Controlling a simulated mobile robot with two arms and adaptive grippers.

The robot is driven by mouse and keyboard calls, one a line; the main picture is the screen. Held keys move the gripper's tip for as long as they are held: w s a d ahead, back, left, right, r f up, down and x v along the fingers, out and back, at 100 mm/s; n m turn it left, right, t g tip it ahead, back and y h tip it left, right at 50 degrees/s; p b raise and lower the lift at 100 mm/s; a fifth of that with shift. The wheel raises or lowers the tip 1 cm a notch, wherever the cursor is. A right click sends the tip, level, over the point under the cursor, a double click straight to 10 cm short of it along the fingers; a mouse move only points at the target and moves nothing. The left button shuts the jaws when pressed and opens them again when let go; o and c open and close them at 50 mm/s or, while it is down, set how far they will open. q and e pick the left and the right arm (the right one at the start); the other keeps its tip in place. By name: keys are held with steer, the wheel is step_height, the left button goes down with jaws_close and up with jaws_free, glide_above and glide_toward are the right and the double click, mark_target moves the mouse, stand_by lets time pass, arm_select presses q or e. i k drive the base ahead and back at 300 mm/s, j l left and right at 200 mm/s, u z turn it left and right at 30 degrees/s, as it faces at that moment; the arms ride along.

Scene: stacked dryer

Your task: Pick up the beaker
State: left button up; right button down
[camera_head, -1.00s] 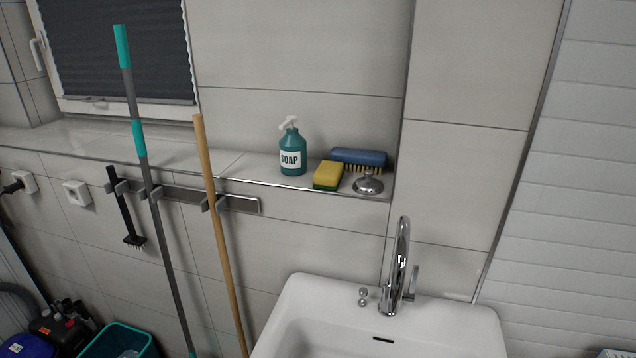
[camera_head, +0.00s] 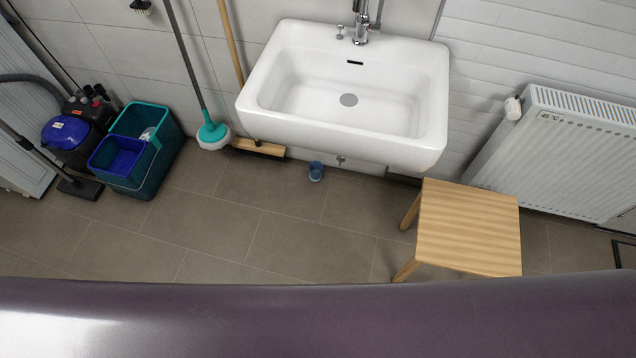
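A small blue cup-like vessel (camera_head: 316,171), which looks like the beaker, stands on the tiled floor just below the front edge of the sink. It is small in the head view, so its details are hard to make out. Neither of my grippers is in view.
A white sink (camera_head: 347,95) hangs above and behind the vessel. A wooden stool (camera_head: 468,228) stands to the right, by a radiator (camera_head: 560,150). A broom (camera_head: 258,148), a mop (camera_head: 213,132) and a teal bucket (camera_head: 160,160) stand to the left. The tiled floor (camera_head: 270,235) in front is clear.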

mark_target(315, 168)
steer(key=i+j+z, duration=0.1)
steer(key=i+j, duration=0.2)
steer(key=i+j+z, duration=0.15)
steer(key=j, duration=0.3)
steer(key=i+j+z, duration=0.1)
steer(key=i+j, duration=0.3)
steer(key=i+j+z, duration=0.15)
steer(key=j, duration=0.3)
steer(key=i, duration=0.05)
